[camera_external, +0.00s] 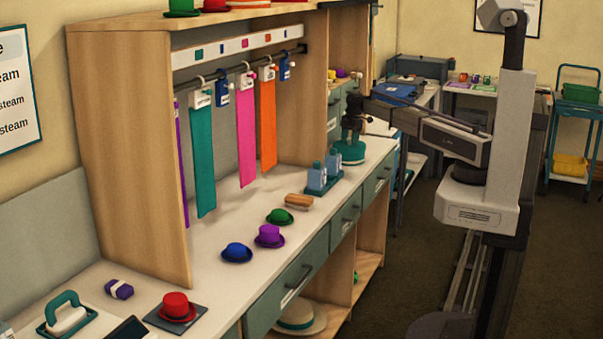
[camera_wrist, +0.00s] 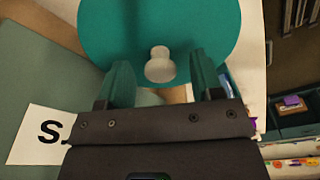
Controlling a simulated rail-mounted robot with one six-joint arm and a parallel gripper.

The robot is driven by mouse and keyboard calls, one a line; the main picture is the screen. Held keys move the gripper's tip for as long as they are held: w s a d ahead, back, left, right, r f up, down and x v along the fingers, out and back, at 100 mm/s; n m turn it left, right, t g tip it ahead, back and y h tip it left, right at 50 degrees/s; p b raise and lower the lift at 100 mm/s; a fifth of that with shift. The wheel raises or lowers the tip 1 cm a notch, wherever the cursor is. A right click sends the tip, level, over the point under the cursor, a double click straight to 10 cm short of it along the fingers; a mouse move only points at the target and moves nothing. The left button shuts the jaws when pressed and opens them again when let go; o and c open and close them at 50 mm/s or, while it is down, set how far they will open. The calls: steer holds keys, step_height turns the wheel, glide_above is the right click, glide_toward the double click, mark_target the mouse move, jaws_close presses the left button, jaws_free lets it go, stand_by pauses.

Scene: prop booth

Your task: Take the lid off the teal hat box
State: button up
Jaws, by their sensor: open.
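The teal hat box (camera_external: 348,153) stands at the far end of the white counter, with its lid on top. In the wrist view the round teal lid (camera_wrist: 120,30) fills the upper middle, with a pale knob (camera_wrist: 160,66) on it. My gripper (camera_external: 350,134) is directly above the box, pointing down. In the wrist view its two fingers (camera_wrist: 162,80) are open, one on each side of the knob, with gaps between them and the knob. Whether the fingertips are level with the knob cannot be told.
Blue bottles (camera_external: 324,174) stand in a teal tray in front of the box. A brush (camera_external: 299,201) and small green, purple (camera_external: 269,236) and blue hats lie nearer on the counter. Colored ribbons (camera_external: 246,135) hang from a rail at the left. A label card (camera_wrist: 40,133) shows at the wrist view's left.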

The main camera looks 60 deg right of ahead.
steer(key=shift+a+f, duration=0.1)
steer(key=shift+f, duration=0.2)
steer(key=c, duration=1)
steer(key=shift+o, duration=0.2)
